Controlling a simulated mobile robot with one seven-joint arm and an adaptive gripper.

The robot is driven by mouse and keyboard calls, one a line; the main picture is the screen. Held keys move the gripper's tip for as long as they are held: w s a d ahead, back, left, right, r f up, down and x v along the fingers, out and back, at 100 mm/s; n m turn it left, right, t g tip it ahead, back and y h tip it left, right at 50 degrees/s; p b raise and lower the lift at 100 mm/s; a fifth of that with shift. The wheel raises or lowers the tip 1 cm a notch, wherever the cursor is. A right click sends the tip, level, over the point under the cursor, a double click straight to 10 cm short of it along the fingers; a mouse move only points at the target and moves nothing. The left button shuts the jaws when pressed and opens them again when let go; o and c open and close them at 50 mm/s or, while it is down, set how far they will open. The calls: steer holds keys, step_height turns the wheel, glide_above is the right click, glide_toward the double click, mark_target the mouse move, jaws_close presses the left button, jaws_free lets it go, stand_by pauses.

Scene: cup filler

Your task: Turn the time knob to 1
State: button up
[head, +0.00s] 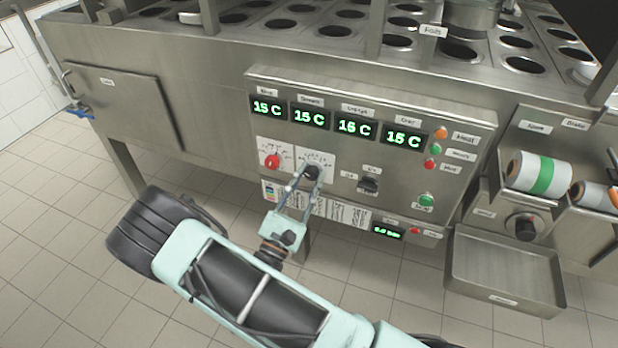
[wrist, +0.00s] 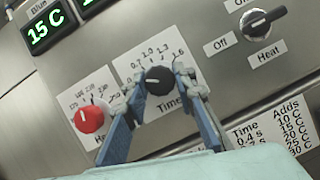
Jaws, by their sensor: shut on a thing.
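The black time knob (wrist: 159,80) sits on a white dial plate (wrist: 150,52) marked with numbers such as 0.7, 1.0, 1.3 and 1.6. My gripper (wrist: 158,86) has one finger on each side of the knob and is shut on it. In the head view the time knob (head: 312,172) is at the panel's lower left, with my gripper (head: 305,180) reaching it from below. Part of the dial's lower edge is hidden by the fingers.
A red knob (wrist: 89,119) is close to my left finger. A black heat switch (wrist: 263,22) is to the right. Green displays (head: 326,120) line the panel above. A metal tray (head: 505,275) juts out at the right. Floor is open at the left.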

steer(key=shift+m, duration=0.3)
steer(key=m+g+h, duration=0.1)
steer(key=m, duration=0.1)
steer(key=m+g, duration=0.1)
steer(key=m, duration=0.2)
steer(key=m+g+h, duration=0.1)
steer(key=m, duration=0.1)
steer(key=shift+a+r+m+h+p, duration=0.1)
steer(key=shift+a+m+h+p, duration=0.05)
steer(key=shift+m+h+p, duration=0.2)
steer(key=m+g, duration=0.1)
steer(key=m, duration=0.2)
steer(key=m+g, duration=0.1)
steer(key=m, duration=0.2)
steer(key=shift+g, duration=0.3)
steer(key=shift+m, duration=0.35)
steer(key=o, duration=1.2)
steer(key=shift+c, duration=0.2)
steer(key=v, duration=1.2)
steer(key=shift+w+a, duration=0.1)
